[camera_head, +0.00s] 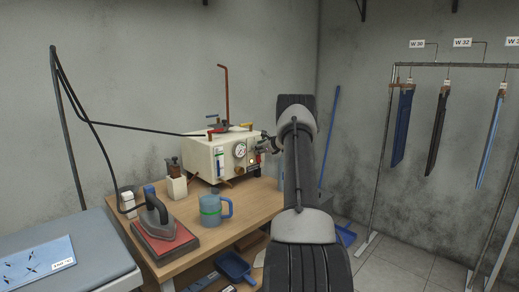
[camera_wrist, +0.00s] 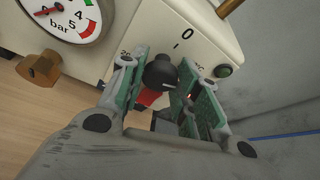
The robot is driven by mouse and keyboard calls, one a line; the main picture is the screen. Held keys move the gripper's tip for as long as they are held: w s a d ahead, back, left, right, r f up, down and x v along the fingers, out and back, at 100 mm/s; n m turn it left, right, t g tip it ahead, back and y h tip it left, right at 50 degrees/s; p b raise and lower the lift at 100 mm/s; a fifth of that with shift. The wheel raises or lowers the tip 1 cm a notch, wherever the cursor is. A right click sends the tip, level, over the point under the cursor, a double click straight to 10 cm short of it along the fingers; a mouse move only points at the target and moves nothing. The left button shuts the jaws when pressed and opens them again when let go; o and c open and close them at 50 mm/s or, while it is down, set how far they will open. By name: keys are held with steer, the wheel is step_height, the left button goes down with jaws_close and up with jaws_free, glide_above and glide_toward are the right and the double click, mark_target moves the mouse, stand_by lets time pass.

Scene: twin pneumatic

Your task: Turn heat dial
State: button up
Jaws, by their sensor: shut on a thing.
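The heat dial (camera_wrist: 160,72) is a round black knob on the front of a cream machine, in the wrist view. A "0" mark stands above it on the panel. My gripper (camera_wrist: 165,80) has its green-padded fingers on either side of the knob, shut on it. The machine (camera_head: 204,158) stands at the back of the wooden table in the head view. There my gripper (camera_head: 268,143) is at the machine's right front, and my arm hides part of that side.
A clothes rack (camera_head: 376,150) stands at right.

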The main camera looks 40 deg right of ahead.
stand_by(0.4)
steer(key=o, duration=1)
steer(key=v, duration=1.2)
steer(key=shift+d, duration=0.1)
